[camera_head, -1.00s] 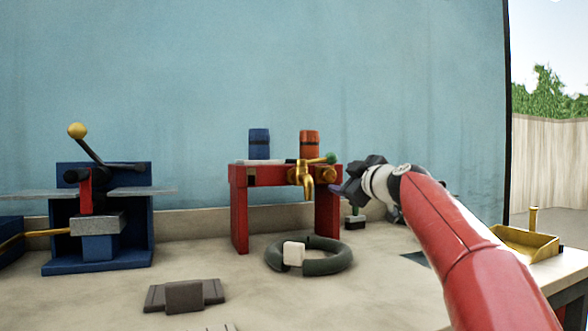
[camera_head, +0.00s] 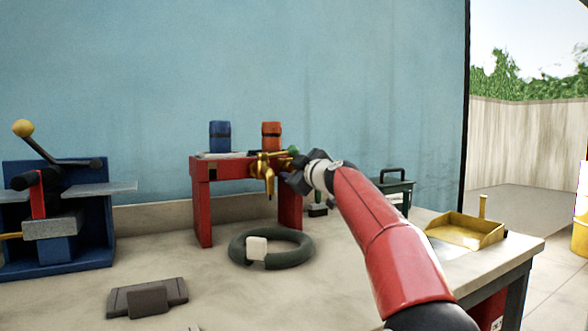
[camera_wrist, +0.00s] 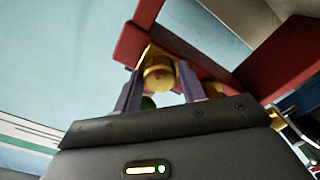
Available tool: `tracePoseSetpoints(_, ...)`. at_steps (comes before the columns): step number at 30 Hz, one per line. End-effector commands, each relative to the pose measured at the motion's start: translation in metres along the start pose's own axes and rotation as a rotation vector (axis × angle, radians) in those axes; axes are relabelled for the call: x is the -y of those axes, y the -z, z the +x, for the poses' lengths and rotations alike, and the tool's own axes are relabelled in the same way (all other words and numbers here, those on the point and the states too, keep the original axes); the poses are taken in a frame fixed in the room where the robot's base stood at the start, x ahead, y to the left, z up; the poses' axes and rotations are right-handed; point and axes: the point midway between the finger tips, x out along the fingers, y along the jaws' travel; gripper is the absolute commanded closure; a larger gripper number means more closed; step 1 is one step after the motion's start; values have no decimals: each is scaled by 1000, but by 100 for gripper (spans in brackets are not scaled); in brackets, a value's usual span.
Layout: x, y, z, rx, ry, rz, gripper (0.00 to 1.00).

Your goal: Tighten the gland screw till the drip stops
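A brass tap (camera_head: 264,168) with a green-tipped lever (camera_head: 293,151) is mounted on the front of a red stand (camera_head: 203,213). My gripper (camera_head: 286,181) is just right of the tap. In the wrist view my gripper's two fingers (camera_wrist: 158,82) stand apart, one on each side of a round brass part (camera_wrist: 158,73). This looks like the gland screw, but I cannot tell for sure. Narrow gaps seem to show beside it, and contact is not clear. No drip can be made out.
A blue can (camera_head: 220,136) and an orange can (camera_head: 271,136) stand on the red stand. A dark green ring (camera_head: 300,246) with a white block lies in front. A blue press (camera_head: 60,240) is left, a yellow tray (camera_head: 462,232) right. The front bench top is mostly clear.

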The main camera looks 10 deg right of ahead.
Motion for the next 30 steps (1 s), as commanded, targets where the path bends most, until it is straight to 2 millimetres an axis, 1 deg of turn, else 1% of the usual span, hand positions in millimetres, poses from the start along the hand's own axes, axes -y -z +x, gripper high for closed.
tracePoseSetpoints(1, 0, 0, 0, 0, 0, 0, 66)
tracePoseSetpoints(6, 0, 0, 0, 0, 0, 0, 87)
tracePoseSetpoints(11, 1, 0, 0, 0, 1, 34, 87)
tracePoseSetpoints(22, 1, -1, 0, 1, 2, 363, 87)
tracePoseSetpoints(25, 1, 0, 0, 1, 2, 405, 87)
tracePoseSetpoints(30, 0, 0, 0, 1, 2, 419, 87)
